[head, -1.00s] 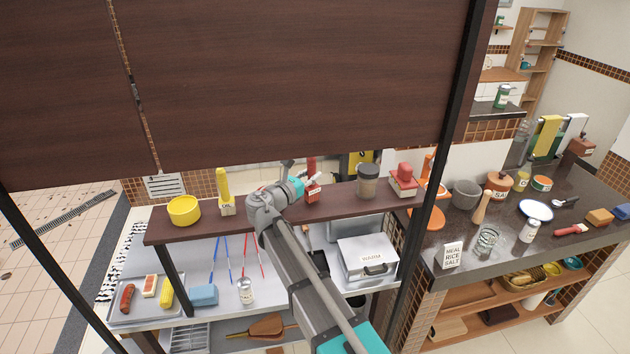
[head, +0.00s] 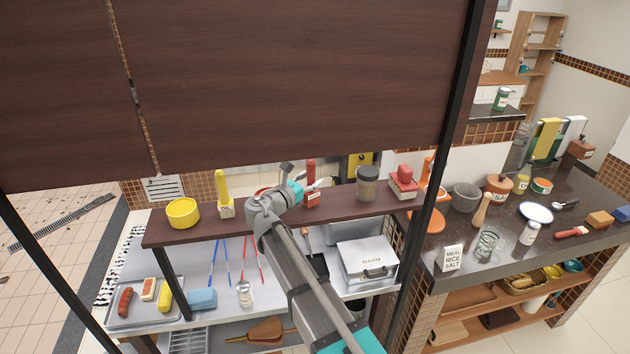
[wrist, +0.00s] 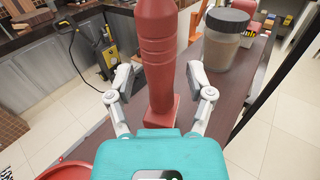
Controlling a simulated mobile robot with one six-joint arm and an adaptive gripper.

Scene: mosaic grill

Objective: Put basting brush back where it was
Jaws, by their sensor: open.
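My gripper (head: 318,184) is above the dark shelf in the head view. In the wrist view my gripper (wrist: 162,82) is open, with one finger on each side of a tall red bottle-like object (wrist: 157,45). Whether the fingers touch it is unclear. I cannot identify the basting brush for certain; a small red-handled tool (head: 570,232) lies on the right counter.
On the dark shelf (head: 350,207) stand a yellow bowl (head: 183,213), a yellow bottle (head: 222,185), a dark-lidded jar (head: 367,184) and a red item (head: 404,180). Below are a food tray (head: 118,317), a sponge (head: 203,299) and a warmer box (head: 367,260). Black posts frame the stand.

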